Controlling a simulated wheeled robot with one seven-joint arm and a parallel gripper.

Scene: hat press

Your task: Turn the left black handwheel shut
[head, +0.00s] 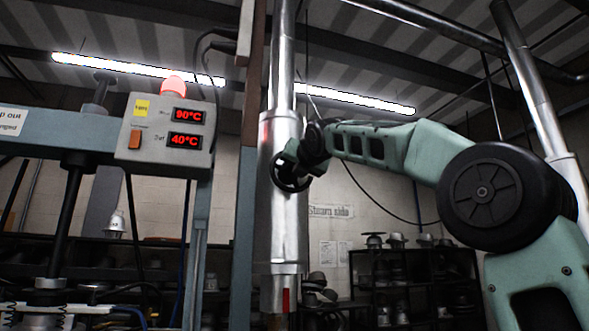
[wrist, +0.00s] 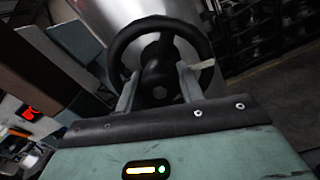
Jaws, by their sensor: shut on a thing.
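The black handwheel (head: 291,172) sits on the front of the silver vertical pipe at the left of my arm. In the wrist view the handwheel (wrist: 201,45) fills the top middle, with a round dark hub at its centre. My gripper (head: 303,160) is at the handwheel, its far side partly hidden behind the wheel and wrist. In the wrist view my gripper (wrist: 160,90) has one finger on each side of the hub, and it is shut on the handwheel. The exact contact points are hard to see.
A grey control box (head: 166,135) with a lit red lamp shows 90°C and 40°C at the left. A second silver pipe (head: 540,105) stands at the right. Dark shelves (head: 415,285) with hat blocks stand behind. A sign reading "Steam side" (head: 331,211) is on the wall.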

